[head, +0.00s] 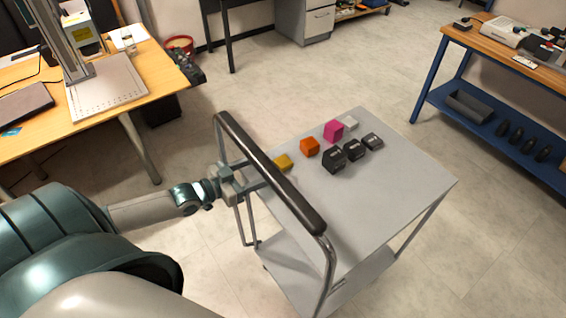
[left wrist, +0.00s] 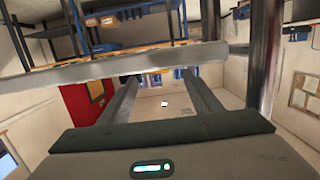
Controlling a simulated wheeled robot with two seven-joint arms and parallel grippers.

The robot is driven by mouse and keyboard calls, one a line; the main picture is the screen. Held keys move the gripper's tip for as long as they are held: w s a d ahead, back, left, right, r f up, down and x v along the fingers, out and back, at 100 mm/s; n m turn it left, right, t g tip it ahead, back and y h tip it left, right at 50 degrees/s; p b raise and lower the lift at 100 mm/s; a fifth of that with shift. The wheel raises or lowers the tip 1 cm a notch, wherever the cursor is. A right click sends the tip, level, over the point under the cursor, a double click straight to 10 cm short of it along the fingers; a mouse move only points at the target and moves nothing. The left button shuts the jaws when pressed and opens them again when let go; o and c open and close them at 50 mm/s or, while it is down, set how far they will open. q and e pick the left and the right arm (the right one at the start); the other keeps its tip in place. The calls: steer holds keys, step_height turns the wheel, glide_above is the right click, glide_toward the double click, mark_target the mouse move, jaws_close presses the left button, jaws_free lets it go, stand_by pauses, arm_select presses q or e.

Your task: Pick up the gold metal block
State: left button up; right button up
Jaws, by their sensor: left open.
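The gold metal block (head: 283,162) is the yellow-gold one on the near-left part of the grey cart top (head: 400,190). It stands at the left end of a row of coloured blocks, just beyond the cart's black handle bar (head: 270,170). My left gripper (head: 258,175) is at the handle, a little left of the gold block and apart from it. The handle hides part of the fingers. In the left wrist view the left gripper (left wrist: 160,88) is open with nothing between its fingers. I cannot make out the gold block there. My right gripper is not in view.
Orange (head: 309,146), pink (head: 334,131) and pale grey (head: 350,122) blocks stand beyond the gold one. Black blocks (head: 334,160) stand to their right. The right half of the cart top is clear. A wooden desk (head: 150,65) is at left, a blue-framed bench (head: 490,105) at right.

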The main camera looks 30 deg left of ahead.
mark_target(278, 164)
arm_select(q)
steer(key=shift+d+p+x, duration=0.2)
steer(key=shift+p+x, duration=0.65)
steer(key=shift+x, duration=1.7)
steer(key=shift+f, duration=0.25)
steer(key=shift+s, duration=0.1)
steer(key=c, duration=1.2)
